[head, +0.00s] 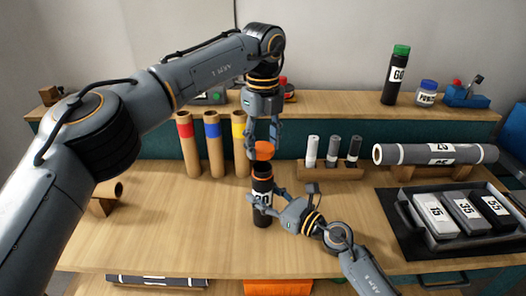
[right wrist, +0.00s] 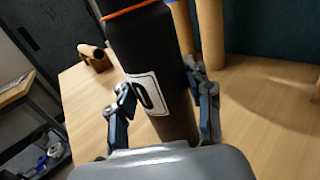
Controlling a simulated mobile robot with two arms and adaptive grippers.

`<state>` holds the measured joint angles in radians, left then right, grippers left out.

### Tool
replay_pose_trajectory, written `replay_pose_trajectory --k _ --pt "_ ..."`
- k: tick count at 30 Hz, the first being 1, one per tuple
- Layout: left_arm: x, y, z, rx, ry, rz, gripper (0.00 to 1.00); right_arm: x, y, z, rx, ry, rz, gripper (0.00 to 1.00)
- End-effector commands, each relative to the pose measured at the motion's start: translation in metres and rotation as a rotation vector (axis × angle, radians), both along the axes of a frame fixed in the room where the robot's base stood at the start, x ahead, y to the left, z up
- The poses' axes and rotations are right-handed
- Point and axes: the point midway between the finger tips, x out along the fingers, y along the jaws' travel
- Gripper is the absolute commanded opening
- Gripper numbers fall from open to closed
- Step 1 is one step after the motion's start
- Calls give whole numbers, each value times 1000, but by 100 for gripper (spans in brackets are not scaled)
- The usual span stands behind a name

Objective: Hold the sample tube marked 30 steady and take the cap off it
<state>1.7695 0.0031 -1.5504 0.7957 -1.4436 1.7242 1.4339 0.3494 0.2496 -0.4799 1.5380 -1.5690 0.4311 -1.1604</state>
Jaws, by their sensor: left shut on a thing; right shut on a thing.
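The black sample tube marked 30 (head: 262,197) stands upright on the wooden table. In the right wrist view its dark body (right wrist: 150,55) has a white label and an orange ring near the top edge. My right gripper (head: 265,201) is shut on the tube's body, with one finger on each side in the right wrist view (right wrist: 160,92). I cannot tell whether cap and tube still touch.
Cardboard tubes with red, blue and yellow bands (head: 213,150) stand behind the left gripper. A rack with small cylinders (head: 331,172) and a grey roll (head: 435,154) are to the right. A tray with marked boxes (head: 444,237) is at right. The table's left front is clear.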

Motion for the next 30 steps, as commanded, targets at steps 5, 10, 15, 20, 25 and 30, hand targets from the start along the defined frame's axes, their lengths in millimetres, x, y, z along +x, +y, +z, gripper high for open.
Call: replay_pose_trajectory --k 5,10,15,20,25,30 --pt "-1 0 10 0 2 0 11 0 0 -1 0 1 0 0" --pt "-1 0 9 0 2 0 11 0 0 -1 0 1 0 61" --pt "-1 0 9 0 1 0 11 0 0 -1 0 1 0 77" --pt "0 0 9 0 1 0 11 0 0 0 -1 1 0 77" --pt "0 0 9 0 1 0 11 -4 -5 -1 0 1 -1 77" --pt "0 0 9 0 1 0 11 -22 -26 -2 -4 1 0 77"
